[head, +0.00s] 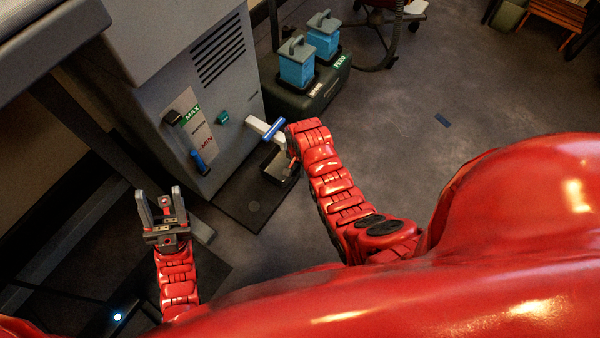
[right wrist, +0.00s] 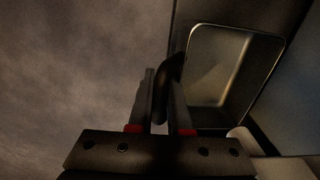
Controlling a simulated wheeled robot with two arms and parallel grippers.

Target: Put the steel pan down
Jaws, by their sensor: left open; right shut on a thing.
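The steel pan (head: 270,178) is a small square open pan with a dark inside, below the spout of the grey machine in the head view. In the right wrist view the pan (right wrist: 193,75) shows its pale rim and looks empty. My right gripper (head: 291,162) is shut on the pan's dark handle; in the right wrist view the fingers (right wrist: 163,100) stand on both sides of it. I cannot tell whether the pan touches the surface beneath. My left gripper (head: 161,205) is open and empty, left of the machine's base and away from the pan.
The grey machine (head: 228,96) carries a blue-handled tap (head: 272,129) close above the pan and a lever panel marked MAX and MIN (head: 196,128). Its dark base plate (head: 232,208) lies on the floor. Two blue containers (head: 297,70) stand behind. The floor at right is mostly clear.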

